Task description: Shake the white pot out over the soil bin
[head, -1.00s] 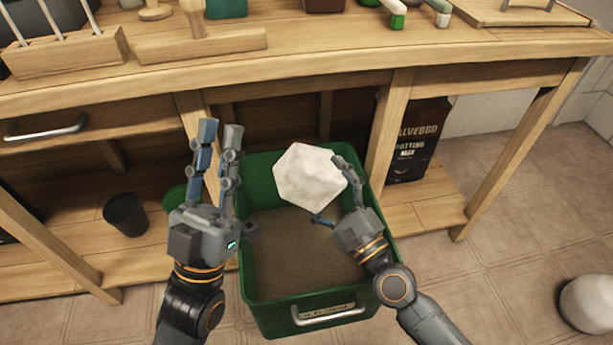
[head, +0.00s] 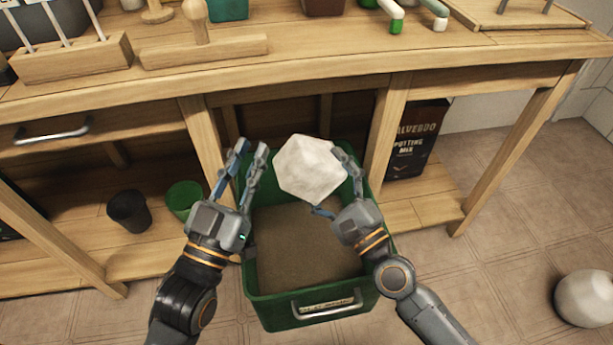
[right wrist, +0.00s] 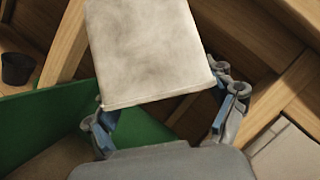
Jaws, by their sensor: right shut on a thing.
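The white pot (head: 308,168) is faceted and pale, held above the far part of the green soil bin (head: 268,315). It also shows in the right wrist view (right wrist: 150,45) with faint brownish marks on its side. Its opening is not visible. My right gripper (head: 332,182) is shut on the pot, with fingers at two sides of it. Brown soil (head: 300,245) lies in the bin, and no falling soil is visible. My left gripper (head: 251,147) is empty, its fingers apart, over the bin's left edge.
The wooden bench (head: 330,65) stands just behind the bin. A black pot (head: 129,212) and a green pot (head: 183,199) stand on its lower shelf at left. A potting mix bag (head: 415,140) stands at right. A round white object (head: 583,298) sits on the floor.

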